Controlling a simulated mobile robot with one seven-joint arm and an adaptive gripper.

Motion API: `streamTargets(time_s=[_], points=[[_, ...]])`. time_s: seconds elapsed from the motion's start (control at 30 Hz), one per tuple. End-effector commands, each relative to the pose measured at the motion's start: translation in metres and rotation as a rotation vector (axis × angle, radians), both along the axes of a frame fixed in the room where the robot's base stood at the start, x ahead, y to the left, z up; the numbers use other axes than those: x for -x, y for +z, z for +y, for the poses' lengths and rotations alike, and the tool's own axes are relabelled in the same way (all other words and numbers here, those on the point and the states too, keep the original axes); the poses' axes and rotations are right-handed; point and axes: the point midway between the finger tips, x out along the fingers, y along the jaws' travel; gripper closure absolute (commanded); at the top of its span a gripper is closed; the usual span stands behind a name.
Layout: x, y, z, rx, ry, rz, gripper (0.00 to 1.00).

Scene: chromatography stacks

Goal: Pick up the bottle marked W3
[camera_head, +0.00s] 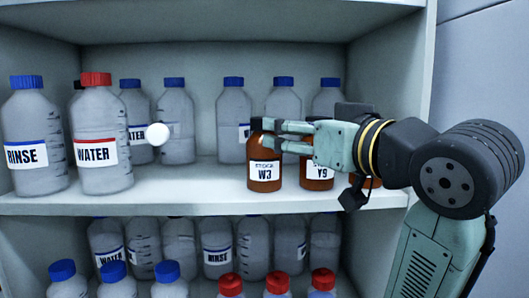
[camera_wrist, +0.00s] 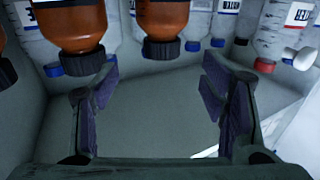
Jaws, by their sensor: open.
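The bottle marked W3 (camera_head: 264,172) is a brown bottle with a dark cap and white label, upright near the front of the upper shelf. My gripper (camera_head: 272,135) reaches in from the right at its cap and neck height, with the fingers overlapping its upper part in the head view. In the inverted wrist view, the brown bottle ahead of my open fingers (camera_wrist: 160,78), apparently W3 (camera_wrist: 166,20), has its cap roughly centred at the gap. I cannot tell whether the fingers touch it. Nothing is held.
A similar brown bottle (camera_head: 317,174) stands close to the right of W3, partly behind my gripper. Blue-capped bottles stand behind. A red-capped WATER bottle (camera_head: 96,140) and a RINSE bottle (camera_head: 35,140) stand left. Shelf (camera_head: 205,178) left of W3 is clear.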

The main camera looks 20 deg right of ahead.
Motion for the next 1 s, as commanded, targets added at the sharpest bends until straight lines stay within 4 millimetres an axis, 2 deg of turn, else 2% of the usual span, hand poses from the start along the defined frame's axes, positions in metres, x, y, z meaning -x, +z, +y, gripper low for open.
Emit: streamTargets(time_s=[0.3,0.53,0.7,0.8,1.0], points=[[-0.042,0.002,0.006,0.000,0.000,0.004,0.34],[-0.061,0.004,0.010,0.001,0.000,0.003,0.34],[-0.086,0.010,0.016,0.000,0.001,0.005,0.34],[-0.098,0.007,0.017,-0.001,-0.001,0.005,0.34],[-0.105,0.005,0.018,0.001,-0.001,0.002,0.34]])
